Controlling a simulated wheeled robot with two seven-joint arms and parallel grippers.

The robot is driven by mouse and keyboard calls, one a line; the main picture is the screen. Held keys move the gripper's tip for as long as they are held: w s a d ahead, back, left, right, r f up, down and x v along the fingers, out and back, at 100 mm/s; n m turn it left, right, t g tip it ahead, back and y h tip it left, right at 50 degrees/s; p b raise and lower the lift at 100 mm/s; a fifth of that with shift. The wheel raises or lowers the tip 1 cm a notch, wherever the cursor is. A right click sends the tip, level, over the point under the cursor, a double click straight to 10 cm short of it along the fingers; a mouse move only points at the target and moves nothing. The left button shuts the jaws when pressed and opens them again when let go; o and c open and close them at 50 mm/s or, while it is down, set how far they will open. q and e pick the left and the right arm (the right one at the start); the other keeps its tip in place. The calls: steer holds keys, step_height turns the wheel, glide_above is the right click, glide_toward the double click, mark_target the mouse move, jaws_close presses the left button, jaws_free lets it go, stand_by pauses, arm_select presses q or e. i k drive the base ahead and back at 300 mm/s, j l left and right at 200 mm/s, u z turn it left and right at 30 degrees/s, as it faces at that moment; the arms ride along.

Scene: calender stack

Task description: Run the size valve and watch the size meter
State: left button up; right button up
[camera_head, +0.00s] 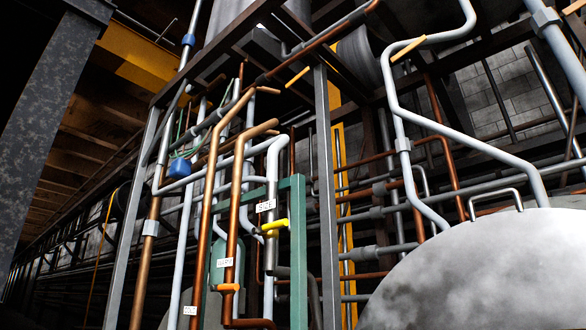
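Neither of my grippers is in view. A yellow lever handle (274,225) sits on a pale vertical pipe in the middle of the pipework, just below a small white label (265,205). An orange handle (228,288) sits lower, on a copper pipe, below a second white label (225,262). A third white label (190,310) is near the bottom edge. The lettering is too small to read surely, so I cannot tell which handle is the size valve. I cannot make out a size meter; a blue fitting (179,167) with thin green wires hangs at the upper left.
A green upright frame (298,250) stands right beside the yellow handle. Copper pipes (235,200) run close in front. A large rounded grey tank (490,270) fills the lower right. Grey steel posts (326,200) and overhead pipes crowd the space.

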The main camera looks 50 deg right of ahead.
mark_target(277, 225)
steer(key=k+l, duration=0.2)
steer(key=l, duration=0.15)
steer(key=k+l, duration=0.15)
steer(key=l, duration=0.2)
steer(key=k+l, duration=0.2)
steer(key=l, duration=0.15)
